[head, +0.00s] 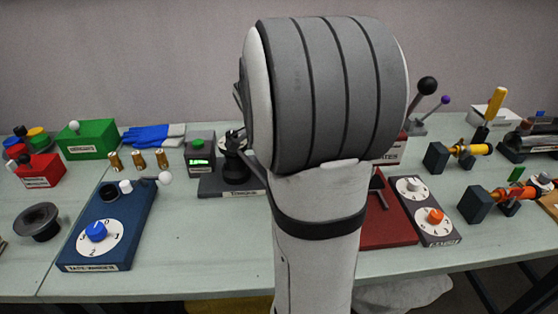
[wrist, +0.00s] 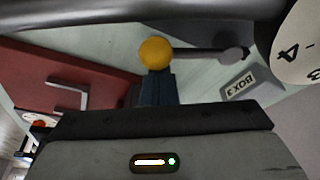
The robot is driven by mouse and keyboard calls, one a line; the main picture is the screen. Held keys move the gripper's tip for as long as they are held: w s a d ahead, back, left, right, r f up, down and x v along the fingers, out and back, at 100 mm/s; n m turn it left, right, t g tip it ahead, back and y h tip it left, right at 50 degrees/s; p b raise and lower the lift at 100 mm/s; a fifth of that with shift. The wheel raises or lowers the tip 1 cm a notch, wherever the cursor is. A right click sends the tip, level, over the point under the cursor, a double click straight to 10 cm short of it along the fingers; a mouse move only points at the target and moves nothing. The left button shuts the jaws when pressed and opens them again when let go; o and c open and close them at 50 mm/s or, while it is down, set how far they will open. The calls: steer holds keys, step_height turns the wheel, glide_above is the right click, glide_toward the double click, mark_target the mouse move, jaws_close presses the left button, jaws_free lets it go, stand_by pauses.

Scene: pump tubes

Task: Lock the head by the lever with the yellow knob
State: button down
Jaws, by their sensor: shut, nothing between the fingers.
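In the wrist view the yellow knob (wrist: 155,53) is a round ball at the end of a grey lever (wrist: 200,55). The lever runs right to a rounded grey pivot. My gripper (wrist: 158,84) is shut and empty, its dark fingers standing just below the knob in the picture. The fingertips overlap the knob's lower edge; I cannot tell whether they touch it. In the head view my arm hides the yellow knob, its lever and my gripper. I cannot make out the head that the lever locks.
A red board (wrist: 50,78) with a dark handle lies left. In the head view a blue dial box (head: 110,225) stands left and a grey two-dial panel (head: 423,208) right.

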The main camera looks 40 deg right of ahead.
steer(key=shift+s+a+f, duration=0.15)
steer(key=shift+s+d+f, duration=0.1)
steer(key=shift+d, duration=0.4)
steer(key=d, duration=0.3)
steer(key=shift+d+b, duration=0.1)
steer(key=shift+b, duration=0.2)
steer(key=p+v, duration=0.1)
steer(key=v, duration=0.8)
steer(key=shift+w+r, duration=0.2)
steer(key=shift+r, duration=0.15)
steer(key=shift+s, duration=0.1)
